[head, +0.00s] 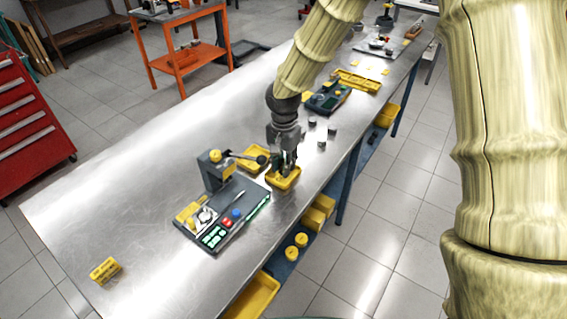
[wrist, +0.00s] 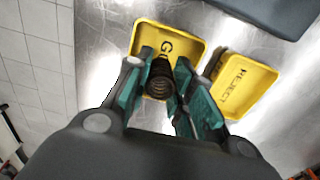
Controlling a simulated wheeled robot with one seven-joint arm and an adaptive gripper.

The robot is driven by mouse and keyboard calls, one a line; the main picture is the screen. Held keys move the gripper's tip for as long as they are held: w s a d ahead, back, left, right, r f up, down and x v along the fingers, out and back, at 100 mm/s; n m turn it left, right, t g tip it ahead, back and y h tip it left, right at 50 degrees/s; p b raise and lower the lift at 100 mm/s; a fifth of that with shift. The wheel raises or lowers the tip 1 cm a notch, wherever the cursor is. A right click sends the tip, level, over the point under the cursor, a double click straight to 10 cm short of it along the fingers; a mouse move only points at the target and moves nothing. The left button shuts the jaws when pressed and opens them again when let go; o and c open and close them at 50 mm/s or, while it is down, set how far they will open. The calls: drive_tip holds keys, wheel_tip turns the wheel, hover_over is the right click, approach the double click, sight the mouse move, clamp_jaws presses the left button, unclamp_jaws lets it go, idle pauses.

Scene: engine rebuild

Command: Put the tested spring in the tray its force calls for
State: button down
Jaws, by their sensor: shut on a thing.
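My gripper (wrist: 161,83) is shut on a dark coil spring (wrist: 160,78), held between its green fingers. In the wrist view the spring is over a yellow tray (wrist: 192,42) whose lettering begins with G, the rest hidden by the spring and fingers. I cannot tell whether the spring touches the tray floor. A second yellow tray marked REJECT (wrist: 246,86) lies beside it on the right. In the head view my gripper (head: 284,172) is down at the nearer-right tray (head: 291,183). The spring tester (head: 215,215), with green displays and coloured buttons, stands just left of the trays.
A lever with a black knob (head: 262,160) reaches from the tester near the trays. A yellow block (head: 105,270) sits at the lower left.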

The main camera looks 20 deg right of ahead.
drive_tip(key=shift+f, duration=0.3)
drive_tip(key=shift+f, duration=0.1)
drive_tip(key=c, duration=1.5)
unclamp_jaws()
wheel_tip(320, 180, up, 12)
drive_tip(key=shift+r+b, duration=0.1)
drive_tip(key=shift+b, duration=0.95)
